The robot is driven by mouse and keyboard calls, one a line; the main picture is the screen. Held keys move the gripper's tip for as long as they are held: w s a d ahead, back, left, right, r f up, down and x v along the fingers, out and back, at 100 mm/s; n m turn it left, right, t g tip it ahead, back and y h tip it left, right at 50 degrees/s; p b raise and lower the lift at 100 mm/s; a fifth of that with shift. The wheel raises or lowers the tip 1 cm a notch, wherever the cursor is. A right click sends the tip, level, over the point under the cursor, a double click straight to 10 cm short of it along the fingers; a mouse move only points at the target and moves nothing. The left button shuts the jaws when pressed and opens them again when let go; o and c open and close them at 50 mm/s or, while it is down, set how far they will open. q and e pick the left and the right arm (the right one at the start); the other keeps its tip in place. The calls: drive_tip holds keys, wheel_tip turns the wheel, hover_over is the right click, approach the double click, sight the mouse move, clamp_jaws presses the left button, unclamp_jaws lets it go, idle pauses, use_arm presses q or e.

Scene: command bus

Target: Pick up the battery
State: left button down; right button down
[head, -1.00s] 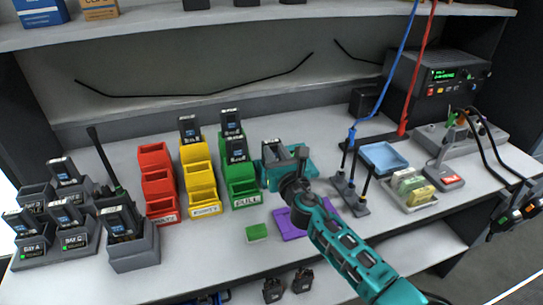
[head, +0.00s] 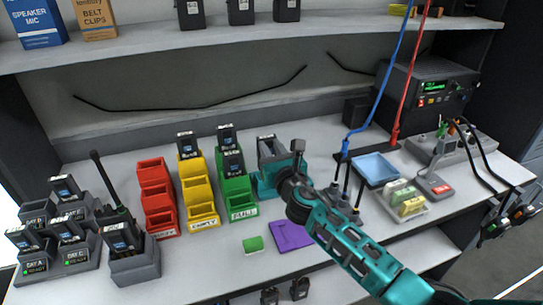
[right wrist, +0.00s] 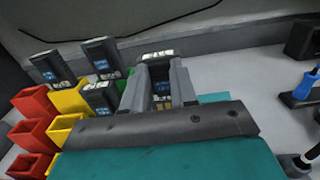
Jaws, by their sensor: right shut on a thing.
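My right gripper (head: 272,160) is shut on a dark battery (head: 265,143) with a pale label at its top, just right of the green bins. The right wrist view shows the battery (right wrist: 161,84) between the two grey fingers (right wrist: 158,92); the battery's lower part is hidden by the gripper. I cannot tell its exact height above the table. Other dark batteries stand in the yellow bins (head: 200,196) and green bins (head: 238,190). My left gripper is not in view.
Red bins (head: 158,200) stand left of the yellow ones. Charger docks and a radio (head: 122,235) are at the left. A purple mat (head: 290,236) and green block (head: 253,244) lie in front. A blue tray (head: 374,168), cables and a powered unit (head: 428,88) are at the right.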

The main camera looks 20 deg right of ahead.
wheel_tip(320, 180, up, 14)
idle(0.3)
idle(0.4)
